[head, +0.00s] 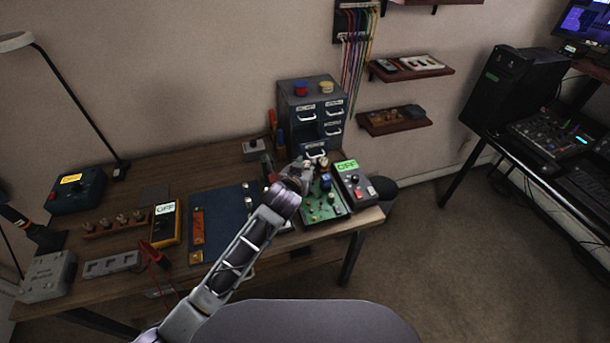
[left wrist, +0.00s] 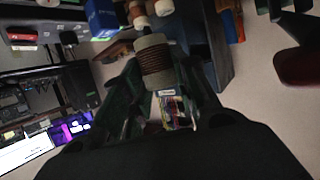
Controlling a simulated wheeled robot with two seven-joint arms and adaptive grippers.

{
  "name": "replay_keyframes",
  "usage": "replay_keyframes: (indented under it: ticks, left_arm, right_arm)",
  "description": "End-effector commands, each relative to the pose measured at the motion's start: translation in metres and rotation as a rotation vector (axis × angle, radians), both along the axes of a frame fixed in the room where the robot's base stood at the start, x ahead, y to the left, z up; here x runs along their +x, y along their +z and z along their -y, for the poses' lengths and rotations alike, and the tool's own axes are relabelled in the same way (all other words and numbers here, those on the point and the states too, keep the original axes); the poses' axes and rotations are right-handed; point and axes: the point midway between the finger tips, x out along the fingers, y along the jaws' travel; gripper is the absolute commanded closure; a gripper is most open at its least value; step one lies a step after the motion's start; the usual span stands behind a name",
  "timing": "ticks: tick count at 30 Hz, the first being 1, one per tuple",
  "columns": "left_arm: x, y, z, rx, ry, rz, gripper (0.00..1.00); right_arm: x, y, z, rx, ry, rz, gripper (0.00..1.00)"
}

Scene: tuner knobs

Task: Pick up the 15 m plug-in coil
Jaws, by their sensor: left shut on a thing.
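My left gripper (head: 299,175) is over the right part of the workbench, by the green circuit board (head: 322,205). In the left wrist view its fingers (left wrist: 158,85) are shut on a plug-in coil (left wrist: 156,62), a pale cylinder with brown winding. The small label on it is too small to read. In the head view the gripper mostly hides the coil. My right gripper is not in view.
A small drawer cabinet (head: 311,115) stands behind the gripper. A grey meter reading OFF (head: 354,188) is right of the board. A blue mat (head: 228,212), a yellow multimeter (head: 165,225) and a wooden rack with several small parts (head: 117,223) lie to the left.

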Motion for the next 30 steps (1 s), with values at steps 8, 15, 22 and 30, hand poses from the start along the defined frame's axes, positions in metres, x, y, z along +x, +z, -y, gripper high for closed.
replay_keyframes:
  ticks: [8,15,22,30]
  left_arm:
    - [0.000,0.022,0.000,0.000,0.000,0.000,0.95]
    - [0.000,0.023,0.000,-0.001,0.000,0.000,0.95]
    - [0.000,0.023,0.000,0.000,0.000,0.000,0.95]
    - [0.000,0.023,0.000,0.000,-0.001,0.000,0.95]
  right_arm:
    - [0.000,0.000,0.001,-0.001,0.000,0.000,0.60]
    - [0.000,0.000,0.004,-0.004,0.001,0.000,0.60]
    - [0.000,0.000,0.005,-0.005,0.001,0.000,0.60]
    - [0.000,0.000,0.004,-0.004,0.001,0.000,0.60]
